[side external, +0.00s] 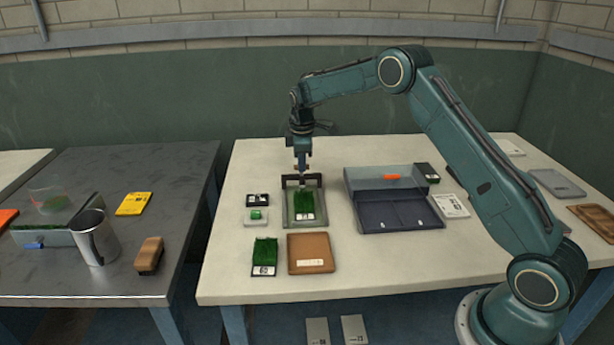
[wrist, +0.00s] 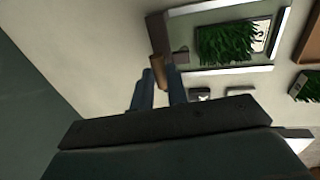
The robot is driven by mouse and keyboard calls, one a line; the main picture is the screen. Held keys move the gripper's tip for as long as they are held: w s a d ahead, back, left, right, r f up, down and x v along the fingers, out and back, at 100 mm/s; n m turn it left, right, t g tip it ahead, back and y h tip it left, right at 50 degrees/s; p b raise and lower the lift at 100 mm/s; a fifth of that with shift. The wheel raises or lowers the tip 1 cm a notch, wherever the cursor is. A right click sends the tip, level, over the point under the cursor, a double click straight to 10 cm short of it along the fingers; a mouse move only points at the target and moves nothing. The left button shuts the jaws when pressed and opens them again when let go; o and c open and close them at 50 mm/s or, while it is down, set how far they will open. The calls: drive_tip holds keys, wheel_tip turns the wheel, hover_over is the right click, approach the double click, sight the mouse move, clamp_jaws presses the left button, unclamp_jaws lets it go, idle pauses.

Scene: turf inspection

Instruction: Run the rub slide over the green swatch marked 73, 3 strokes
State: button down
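A green turf swatch (side external: 305,202) lies in a grey frame (side external: 290,220) on the white table. Its white-and-black label is too small to read surely. The rub slide (side external: 315,180), a dark bar with a short upright grip, stands across the far end of the frame. My gripper (side external: 302,164) is directly above it, fingers pointing down. In the wrist view my blue fingers (wrist: 160,82) are closed about the brown grip of the slide (wrist: 158,68). The swatch (wrist: 225,45) shows beside the bar there, its grass uncovered. The slide's underside is hidden.
Another labelled green swatch (side external: 264,252) and a brown board (side external: 311,255) lie in front. A small black item (side external: 257,200) is left of the frame. A dark two-part bin (side external: 397,212) stands to the right. A metal cup (side external: 94,238) stands on the left bench.

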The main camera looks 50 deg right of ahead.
drive_tip(key=shift+s+a, duration=4.35)
drive_tip(key=shift+a, duration=0.1)
drive_tip(key=c, duration=1.4)
unclamp_jaws()
drive_tip(key=shift+s+a, duration=0.1)
drive_tip(key=shift+c, duration=0.2)
drive_tip(key=shift+o, duration=0.3)
drive_tip(key=shift+r, duration=0.15)
